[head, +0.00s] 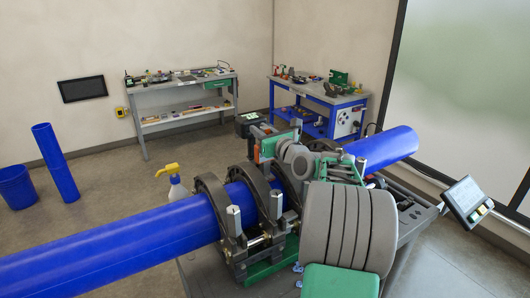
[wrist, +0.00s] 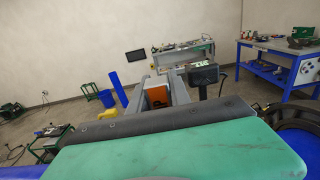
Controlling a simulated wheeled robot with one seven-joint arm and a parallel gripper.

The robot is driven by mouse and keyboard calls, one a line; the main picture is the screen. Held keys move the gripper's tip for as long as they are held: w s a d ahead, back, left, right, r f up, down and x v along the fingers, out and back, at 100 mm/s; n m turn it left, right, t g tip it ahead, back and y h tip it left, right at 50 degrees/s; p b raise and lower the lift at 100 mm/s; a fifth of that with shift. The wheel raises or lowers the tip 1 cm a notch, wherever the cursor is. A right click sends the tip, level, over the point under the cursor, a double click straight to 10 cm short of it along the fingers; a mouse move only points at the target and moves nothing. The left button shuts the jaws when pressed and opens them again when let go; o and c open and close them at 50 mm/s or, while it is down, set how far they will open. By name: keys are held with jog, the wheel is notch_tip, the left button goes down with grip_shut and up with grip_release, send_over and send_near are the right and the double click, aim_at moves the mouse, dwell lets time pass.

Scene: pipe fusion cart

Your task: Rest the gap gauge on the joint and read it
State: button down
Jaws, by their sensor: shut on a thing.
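A thick blue pipe (head: 120,245) lies in the dark ring clamps (head: 215,208) of the fusion cart. Another blue length (head: 385,148) continues on the far right side. My arm covers much of the middle, so the joint between them is hidden. My gripper (wrist: 160,97) is shut on an orange piece, apparently the gap gauge (wrist: 156,94), seen between its grey fingers in the wrist view. In the head view my gripper (head: 262,147) is above and behind the clamps. I cannot tell whether the gauge touches the pipe, and no reading is legible.
A dark box with a lit screen (head: 248,122) stands just behind my gripper. A spray bottle (head: 176,186) stands left of the clamps. A tilted display (head: 466,198) is at the right. Two workbenches (head: 185,104) (head: 318,103) stand at the back; open floor lies at left.

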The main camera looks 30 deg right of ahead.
jog(key=shift+f, duration=0.2)
notch_tip(320, 180, up, 7)
jog(key=p, duration=0.5)
jog(key=shift+r, duration=0.15)
dwell(1.0)
